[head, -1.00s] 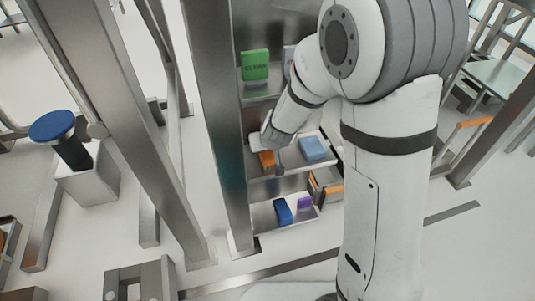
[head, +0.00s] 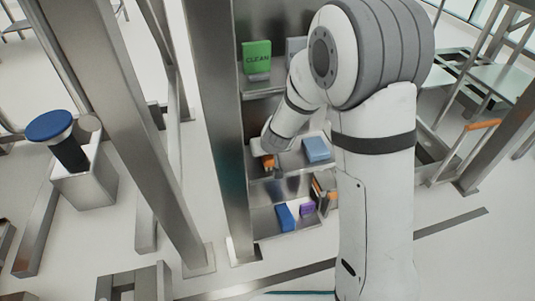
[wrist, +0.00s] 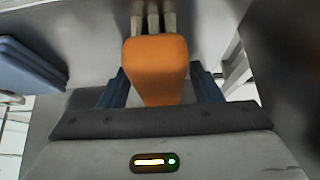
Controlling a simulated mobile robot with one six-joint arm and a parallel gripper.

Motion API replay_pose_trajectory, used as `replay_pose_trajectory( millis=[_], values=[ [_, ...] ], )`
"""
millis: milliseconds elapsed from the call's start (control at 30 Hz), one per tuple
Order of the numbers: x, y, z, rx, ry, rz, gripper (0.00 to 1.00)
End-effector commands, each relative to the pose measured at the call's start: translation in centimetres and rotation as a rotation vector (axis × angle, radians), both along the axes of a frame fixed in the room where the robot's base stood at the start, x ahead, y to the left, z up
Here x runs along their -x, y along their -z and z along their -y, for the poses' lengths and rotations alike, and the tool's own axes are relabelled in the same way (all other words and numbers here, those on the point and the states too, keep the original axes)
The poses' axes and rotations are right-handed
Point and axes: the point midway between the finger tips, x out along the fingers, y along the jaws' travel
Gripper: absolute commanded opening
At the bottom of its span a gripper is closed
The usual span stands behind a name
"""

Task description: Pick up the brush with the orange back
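The brush with the orange back (wrist: 157,62) lies on a metal shelf, with its pale bristle tufts at the top of the wrist view. In the head view its orange part (head: 268,162) shows just below my gripper (head: 268,155), which partly hides it. In the wrist view the two dark fingers of my gripper (wrist: 160,84) stand on either side of the orange back. A narrow gap seems to show at each side, so the fingers look open around it. The fingertips are partly hidden.
A light blue box (head: 316,149) stands right of the brush on the same shelf. A green box marked CLEAN (head: 257,57) is on the shelf above. A blue item (head: 285,217) and a purple item (head: 307,209) are below. A metal upright (head: 222,130) stands close on the left.

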Motion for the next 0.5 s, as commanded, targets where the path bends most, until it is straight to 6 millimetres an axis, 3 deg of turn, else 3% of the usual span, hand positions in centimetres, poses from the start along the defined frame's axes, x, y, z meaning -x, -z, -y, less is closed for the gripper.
replay_pose_trajectory(
  millis=[500],
  values=[
    [-0.02, -0.03, 0.09, 0.000, 0.001, 0.000, 0.16]
  ],
)
